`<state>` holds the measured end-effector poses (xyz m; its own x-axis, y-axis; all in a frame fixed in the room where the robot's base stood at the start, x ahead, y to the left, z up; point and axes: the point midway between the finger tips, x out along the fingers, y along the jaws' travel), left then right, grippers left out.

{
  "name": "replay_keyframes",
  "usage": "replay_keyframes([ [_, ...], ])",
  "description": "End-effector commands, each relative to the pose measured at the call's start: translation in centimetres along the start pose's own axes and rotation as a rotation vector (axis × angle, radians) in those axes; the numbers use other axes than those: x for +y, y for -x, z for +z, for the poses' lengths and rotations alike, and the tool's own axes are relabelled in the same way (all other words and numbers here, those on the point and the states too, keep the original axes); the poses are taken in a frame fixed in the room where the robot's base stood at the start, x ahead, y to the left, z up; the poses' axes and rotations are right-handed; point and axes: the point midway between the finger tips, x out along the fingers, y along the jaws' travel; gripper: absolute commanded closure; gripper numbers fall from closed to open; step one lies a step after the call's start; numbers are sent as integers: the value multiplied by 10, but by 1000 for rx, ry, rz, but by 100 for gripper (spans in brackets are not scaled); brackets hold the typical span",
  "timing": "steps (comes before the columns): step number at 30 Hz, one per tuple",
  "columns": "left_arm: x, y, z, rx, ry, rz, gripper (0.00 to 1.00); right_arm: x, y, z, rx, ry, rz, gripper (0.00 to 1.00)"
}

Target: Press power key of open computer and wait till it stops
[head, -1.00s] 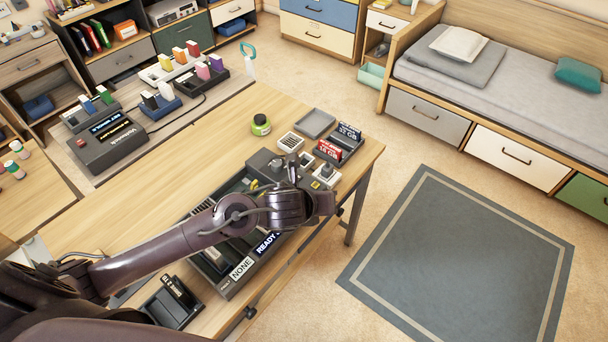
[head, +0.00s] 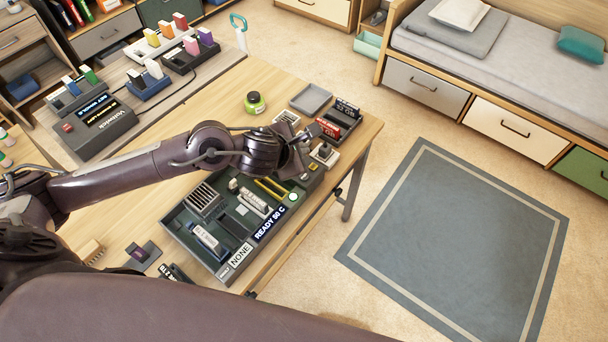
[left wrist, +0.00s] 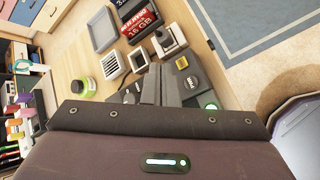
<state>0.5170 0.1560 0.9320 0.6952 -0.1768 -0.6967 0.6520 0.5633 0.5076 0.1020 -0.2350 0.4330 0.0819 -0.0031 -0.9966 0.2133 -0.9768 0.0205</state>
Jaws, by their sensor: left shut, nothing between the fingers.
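The open computer (head: 178,222) is a dark green-grey case on the wooden table, with boards and a heatsink inside. Its front edge carries a "READY 50 C" display (head: 270,224) and a "NONE" label (head: 240,254). A round, green-lit key (head: 293,197) sits on its right-hand part; a green glow (left wrist: 208,101) shows beside the fingers in the left wrist view. My left gripper (head: 303,160) is shut and empty over the case's far right corner, close to small dark keys (left wrist: 190,83). I cannot tell whether it touches anything. My right gripper is not in view.
Near the fingers stand a small switch box (head: 324,154), red and black memory modules (head: 328,128), a grey tray (head: 310,98) and a green jar (head: 255,103). A tester with a display (head: 98,124) stands on the left. Open floor lies right of the table.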

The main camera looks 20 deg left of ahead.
Motion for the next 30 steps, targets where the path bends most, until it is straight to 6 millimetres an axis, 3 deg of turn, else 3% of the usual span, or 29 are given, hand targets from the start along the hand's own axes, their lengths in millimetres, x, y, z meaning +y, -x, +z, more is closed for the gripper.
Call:
replay_keyframes([
  [18, -41, -56, -40, 0, 0, 0, 100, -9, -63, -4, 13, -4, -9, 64],
  [30, -42, -58, -42, 0, 1, 0, 100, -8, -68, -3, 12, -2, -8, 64],
])
